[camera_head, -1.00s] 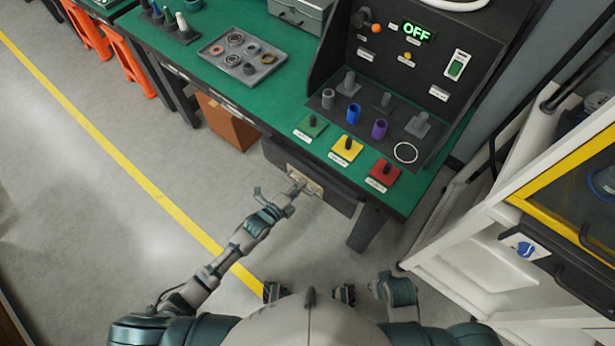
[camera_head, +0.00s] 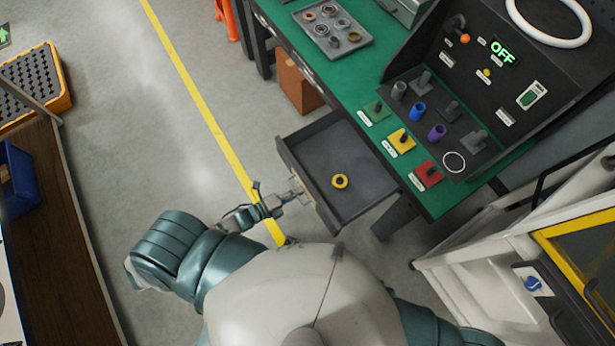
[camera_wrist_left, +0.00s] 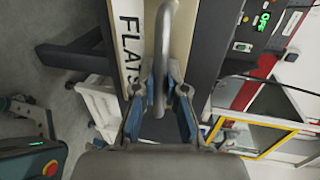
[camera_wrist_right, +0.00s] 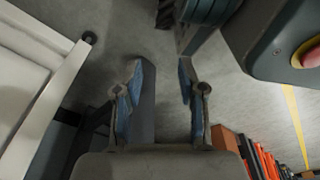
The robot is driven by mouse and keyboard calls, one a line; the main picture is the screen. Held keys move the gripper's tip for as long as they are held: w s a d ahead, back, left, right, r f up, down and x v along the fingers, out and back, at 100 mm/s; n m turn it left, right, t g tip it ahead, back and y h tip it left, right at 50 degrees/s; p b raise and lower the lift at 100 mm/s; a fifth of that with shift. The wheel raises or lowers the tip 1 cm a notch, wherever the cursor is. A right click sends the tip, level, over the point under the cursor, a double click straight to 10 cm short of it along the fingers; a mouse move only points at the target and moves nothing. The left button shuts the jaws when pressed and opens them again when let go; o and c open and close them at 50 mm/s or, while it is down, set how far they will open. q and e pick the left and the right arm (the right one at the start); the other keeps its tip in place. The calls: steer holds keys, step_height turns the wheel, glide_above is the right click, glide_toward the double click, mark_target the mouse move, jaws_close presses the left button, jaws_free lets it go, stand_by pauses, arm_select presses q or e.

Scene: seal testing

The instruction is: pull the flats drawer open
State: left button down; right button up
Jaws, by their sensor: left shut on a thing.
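The flats drawer (camera_head: 362,178) stands pulled out from under the green bench, its dark tray open to view. A yellow ring (camera_head: 340,181) lies inside it. My left gripper (camera_head: 293,197) is at the drawer's front, shut on its grey handle. In the left wrist view the handle (camera_wrist_left: 163,45) runs between the fingers of my left gripper (camera_wrist_left: 160,105), beside a pale label reading "FLATS" (camera_wrist_left: 129,45). My right gripper (camera_wrist_right: 160,95) shows only in its own wrist view, open and empty, with bare floor beyond it.
The green bench (camera_head: 300,60) carries a grey tray of rings (camera_head: 333,28) and a dark test panel (camera_head: 480,70) reading "OFF". A cardboard box (camera_head: 298,85) is under the bench. A white machine (camera_head: 470,255) stands at the right. A brown table (camera_head: 60,240) is at the left.

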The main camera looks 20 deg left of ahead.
arm_select(q)
steer(key=shift+s+a+f, duration=0.25)
steer(key=shift+s+a, duration=0.3)
steer(key=shift+s, duration=0.25)
steer(key=c, duration=1.2)
jaws_free()
steer(key=shift+w+r, duration=0.1)
steer(key=shift+w, duration=0.05)
steer(key=v, duration=1.2)
